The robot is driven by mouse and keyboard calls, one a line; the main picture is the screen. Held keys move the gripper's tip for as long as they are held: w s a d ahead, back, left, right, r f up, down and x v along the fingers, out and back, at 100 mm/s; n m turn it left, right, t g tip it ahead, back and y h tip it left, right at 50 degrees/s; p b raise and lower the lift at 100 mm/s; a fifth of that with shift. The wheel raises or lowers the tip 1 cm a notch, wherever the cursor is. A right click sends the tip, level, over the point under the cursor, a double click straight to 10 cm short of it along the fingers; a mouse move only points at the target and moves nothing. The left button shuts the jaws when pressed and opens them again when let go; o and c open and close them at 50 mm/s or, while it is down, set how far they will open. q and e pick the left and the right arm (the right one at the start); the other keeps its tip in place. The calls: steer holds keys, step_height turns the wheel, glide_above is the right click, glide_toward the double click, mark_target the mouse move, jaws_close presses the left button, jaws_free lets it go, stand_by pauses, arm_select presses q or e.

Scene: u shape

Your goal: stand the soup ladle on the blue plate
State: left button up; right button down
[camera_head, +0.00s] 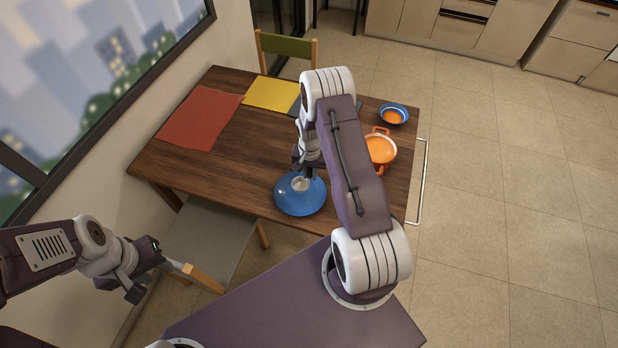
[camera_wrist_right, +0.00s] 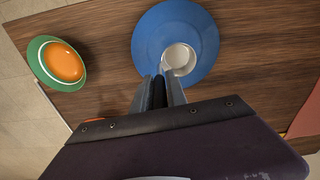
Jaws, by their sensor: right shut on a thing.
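The blue plate (camera_head: 289,204) lies near the front edge of the wooden table. In the right wrist view the plate (camera_wrist_right: 150,38) fills the top middle. The soup ladle shows as a pale round cup (camera_head: 300,184) over the plate; this cup (camera_wrist_right: 180,58) also shows in the wrist view. My right gripper (camera_head: 306,172) is just above the plate, pointing down. In the wrist view its fingers (camera_wrist_right: 160,92) are shut on the ladle, whose handle is mostly hidden. I cannot tell whether the ladle touches the plate. My left gripper (camera_head: 146,270) is away from the table; its jaw opening is unclear.
An orange two-handled pot (camera_head: 381,150) and a blue-rimmed bowl with orange inside (camera_head: 393,115) stand at the table's right. Red (camera_head: 200,117) and yellow (camera_head: 270,94) mats lie at the back left. A grey chair (camera_head: 212,236) stands in front, a green-backed chair (camera_head: 286,46) behind.

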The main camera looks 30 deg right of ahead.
mark_target(310, 186)
steer(key=shift+a+f, duration=0.1)
steer(key=shift+f, duration=0.1)
step_height(310, 186, down, 4)
steer(key=shift+r+p, duration=0.25)
steer(key=shift+p, duration=0.45)
steer(key=shift+f, duration=0.15)
steer(key=shift+f+b, duration=0.15)
steer(key=shift+b, duration=0.15)
steer(key=c, duration=1.3)
jaws_free()
